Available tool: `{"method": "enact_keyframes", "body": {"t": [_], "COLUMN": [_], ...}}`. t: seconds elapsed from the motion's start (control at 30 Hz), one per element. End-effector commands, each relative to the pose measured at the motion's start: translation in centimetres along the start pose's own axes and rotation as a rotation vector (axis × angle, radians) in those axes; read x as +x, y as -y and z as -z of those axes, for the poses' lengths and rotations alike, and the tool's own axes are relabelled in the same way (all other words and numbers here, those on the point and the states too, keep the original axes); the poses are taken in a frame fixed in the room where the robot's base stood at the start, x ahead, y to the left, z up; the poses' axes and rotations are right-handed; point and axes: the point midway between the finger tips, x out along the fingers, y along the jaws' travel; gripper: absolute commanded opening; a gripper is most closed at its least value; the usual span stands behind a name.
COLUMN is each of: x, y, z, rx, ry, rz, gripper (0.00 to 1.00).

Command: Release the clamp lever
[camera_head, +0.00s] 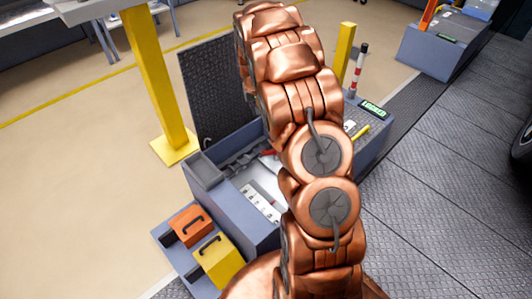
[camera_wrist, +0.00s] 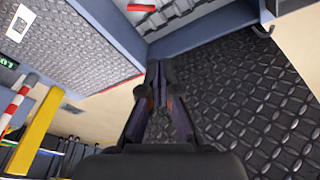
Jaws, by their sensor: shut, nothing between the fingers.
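A red and white striped upright lever (camera_head: 357,72) stands beside a small green-lit display (camera_head: 373,108) at the box's far right. In the wrist view the striped lever (camera_wrist: 17,103) is at the left edge, well apart from my fingers. A short red handle (camera_head: 268,153) shows inside the open box (camera_head: 262,232), partly behind my arm; it also shows at the wrist view's top (camera_wrist: 141,8). I cannot tell which of the two is the clamp lever. My gripper (camera_wrist: 160,72) is shut and empty in front of the raised dark lid (camera_wrist: 240,90). My arm hides it in the head view.
The lid (camera_head: 206,85) stands up at the box's back left. A yellow post (camera_head: 155,85) rises left of it; another (camera_head: 345,52) stands near the striped lever. Orange (camera_head: 190,226) and yellow (camera_head: 218,261) handled blocks sit at the front left. The tan floor at left is clear.

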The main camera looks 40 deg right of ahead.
Motion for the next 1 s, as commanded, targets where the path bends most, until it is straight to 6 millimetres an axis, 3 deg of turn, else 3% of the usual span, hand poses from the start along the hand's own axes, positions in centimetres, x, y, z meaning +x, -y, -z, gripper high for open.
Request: {"method": "enact_keyframes", "body": {"t": [0.03, 0.3, 0.5, 0.7, 1.0], "x": [3.1, 13.8, 20.4, 23.8, 24.2], "y": [-0.4, -2.5, -3.8, -4.5, -4.6], "z": [0.5, 3.2, 4.6, 5.0, 5.4], "rx": [0.009, 0.048, 0.075, 0.091, 0.094], "ry": [-0.007, -0.059, -0.098, -0.116, -0.125], "rz": [0.001, 0.012, 0.023, 0.031, 0.033], "gripper": [0.0, 0.0, 0.0, 0.0, 0.0]}}
